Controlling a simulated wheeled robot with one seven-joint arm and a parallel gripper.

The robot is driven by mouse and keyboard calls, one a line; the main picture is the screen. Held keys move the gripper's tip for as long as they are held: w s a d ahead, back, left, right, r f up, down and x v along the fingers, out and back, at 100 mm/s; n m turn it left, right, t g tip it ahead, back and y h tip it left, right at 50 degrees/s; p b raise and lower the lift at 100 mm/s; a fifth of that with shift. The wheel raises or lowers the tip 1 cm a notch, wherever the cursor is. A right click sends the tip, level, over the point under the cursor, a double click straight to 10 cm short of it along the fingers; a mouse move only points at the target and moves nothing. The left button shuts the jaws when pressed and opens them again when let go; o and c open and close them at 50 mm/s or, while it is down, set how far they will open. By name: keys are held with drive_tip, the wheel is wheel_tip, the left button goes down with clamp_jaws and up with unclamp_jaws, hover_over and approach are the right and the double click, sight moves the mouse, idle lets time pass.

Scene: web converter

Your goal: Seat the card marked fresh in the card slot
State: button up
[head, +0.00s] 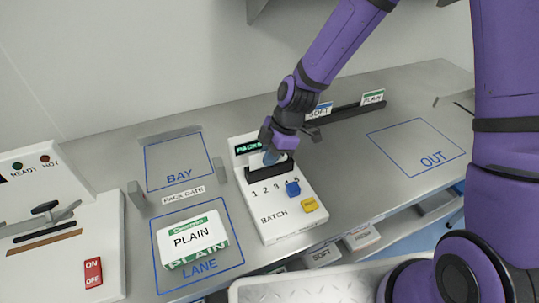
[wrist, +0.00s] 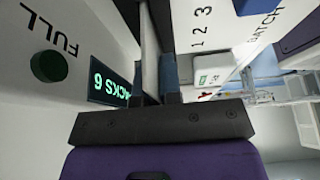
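The batch console (head: 278,222) stands mid-counter, with a dark card slot (head: 268,172) across its top below a lit display (head: 249,147). My gripper (head: 273,157) points down at the slot. In the wrist view my gripper (wrist: 153,85) has its blue fingers closed on the two sides of a thin white card (wrist: 150,60), seen edge-on. The card's lower edge is at or in the dark slot; how deep it sits I cannot tell. Its marking is hidden, so I cannot read "fresh".
A black rack (head: 345,112) at the back holds a SOFT card (head: 320,110) and a PLAIN card (head: 373,97). A PLAIN pack (head: 192,238) lies in the LANE square. The BAY and OUT squares are empty. A machine with an ON/OFF switch (head: 93,272) stands at left.

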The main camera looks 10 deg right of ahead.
drive_tip(key=shift+o, duration=1.1)
drive_tip(key=shift+s+f, duration=0.1)
drive_tip(key=shift+f, duration=0.05)
drive_tip(key=shift+s, duration=0.15)
drive_tip(key=shift+r, duration=0.3)
drive_tip(key=v, duration=1.2)
drive_tip(key=shift+r, duration=0.35)
drive_tip(key=shift+d+r, duration=0.1)
drive_tip(key=shift+d, duration=0.05)
